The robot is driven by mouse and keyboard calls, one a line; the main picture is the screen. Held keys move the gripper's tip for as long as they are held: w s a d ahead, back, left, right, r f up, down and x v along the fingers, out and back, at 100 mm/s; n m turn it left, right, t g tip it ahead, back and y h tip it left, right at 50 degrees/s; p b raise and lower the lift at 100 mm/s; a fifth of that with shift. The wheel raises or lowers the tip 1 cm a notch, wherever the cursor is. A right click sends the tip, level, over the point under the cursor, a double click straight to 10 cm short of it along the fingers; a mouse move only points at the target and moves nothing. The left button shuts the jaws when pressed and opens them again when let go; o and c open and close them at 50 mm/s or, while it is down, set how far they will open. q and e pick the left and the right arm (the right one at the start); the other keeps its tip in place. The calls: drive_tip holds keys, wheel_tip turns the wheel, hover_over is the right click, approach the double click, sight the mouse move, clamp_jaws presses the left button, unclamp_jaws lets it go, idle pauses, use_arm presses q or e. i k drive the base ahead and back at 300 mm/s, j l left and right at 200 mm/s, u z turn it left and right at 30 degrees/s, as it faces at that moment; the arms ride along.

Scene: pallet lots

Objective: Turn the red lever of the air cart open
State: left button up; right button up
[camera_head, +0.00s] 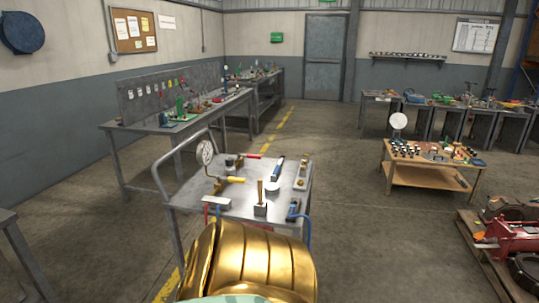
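The grey metal cart (225,211) stands just ahead of me, with a tubular push handle on its left side. A small red lever (251,156) lies near the back middle of its top, pointing to the right. A yellow lever (235,179) is in front of it, also pointing right. A round white gauge (205,152) stands at the cart's left side. The pipework at the red lever is too small to make out. Neither gripper is in view.
Blue-handled parts (277,168) and a block with an upright brass-coloured piece (260,204) sit on the cart top. A grey workbench (192,128) stands behind left, a wooden table (432,177) to the right. A loaded pallet lies at the lower right. Floor between is clear.

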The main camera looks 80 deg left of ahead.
sight(248, 156)
drive_tip(key=u, duration=0.45)
drive_tip(key=j+u, duration=0.1)
drive_tip(key=u, duration=0.85)
drive_tip(key=j+u, duration=0.1)
drive_tip(key=u, duration=1.35)
drive_tip(key=i, duration=0.05)
